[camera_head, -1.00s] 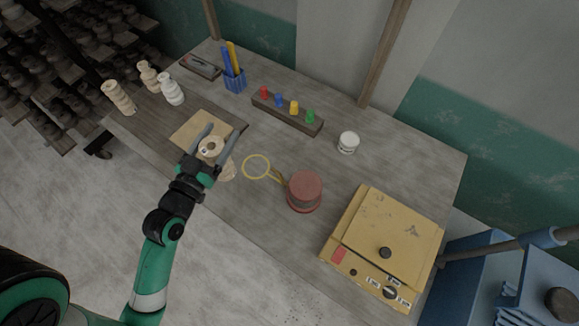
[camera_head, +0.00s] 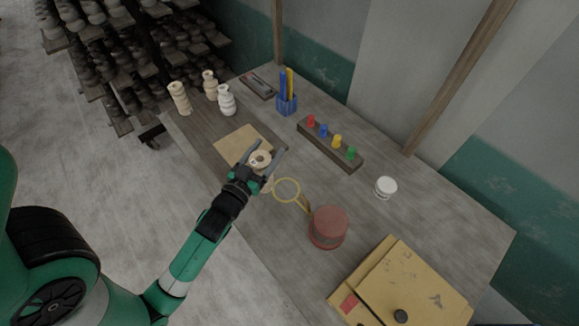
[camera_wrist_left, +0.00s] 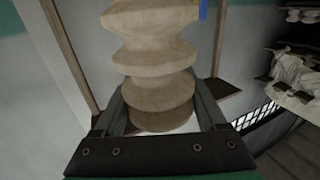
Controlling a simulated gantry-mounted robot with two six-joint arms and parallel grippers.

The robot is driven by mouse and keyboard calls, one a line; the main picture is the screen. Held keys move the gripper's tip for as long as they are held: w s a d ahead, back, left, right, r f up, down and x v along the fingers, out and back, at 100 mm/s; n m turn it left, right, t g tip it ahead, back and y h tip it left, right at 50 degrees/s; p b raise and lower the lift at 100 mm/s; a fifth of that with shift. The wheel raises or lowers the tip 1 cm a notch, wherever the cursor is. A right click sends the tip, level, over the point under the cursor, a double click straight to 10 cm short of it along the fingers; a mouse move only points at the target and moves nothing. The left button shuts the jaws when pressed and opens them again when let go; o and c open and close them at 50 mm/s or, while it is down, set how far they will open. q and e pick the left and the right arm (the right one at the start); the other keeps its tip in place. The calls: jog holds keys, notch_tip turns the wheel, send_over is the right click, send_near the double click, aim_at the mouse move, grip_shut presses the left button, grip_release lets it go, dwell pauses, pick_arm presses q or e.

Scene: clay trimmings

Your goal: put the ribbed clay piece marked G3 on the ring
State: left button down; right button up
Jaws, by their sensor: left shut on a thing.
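The thin yellow ring (camera_head: 274,195) is on the table just right of and below the gripper in the head view, beside the red pot. The held piece is not over the ring's centre. My right gripper is not in view.
A tan board (camera_head: 236,144) lies left of the gripper. Three pale clay pieces (camera_head: 227,101) stand at the far left. A red pot (camera_head: 328,228), a rack with coloured knobs (camera_head: 330,146), a blue pen cup (camera_head: 287,105), a white jar (camera_head: 386,188) and a yellow box (camera_head: 408,280) stand around.

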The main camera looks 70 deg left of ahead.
pick_arm(q)
jog(key=w+f+b, duration=0.6)
jog(key=w+f, duration=0.1)
jog(key=f, duration=0.3)
jog(key=shift+w+a, duration=0.25)
jog(key=shift+a, duration=0.2)
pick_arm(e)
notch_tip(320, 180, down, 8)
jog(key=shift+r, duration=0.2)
pick_arm(q)
jog(key=shift+f, duration=0.1)
grip_release()
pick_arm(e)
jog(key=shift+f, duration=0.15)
pick_arm(q)
jog(key=b+v, duration=0.3)
jog(key=v, duration=0.9)
jog(key=shift+b, duration=0.35)
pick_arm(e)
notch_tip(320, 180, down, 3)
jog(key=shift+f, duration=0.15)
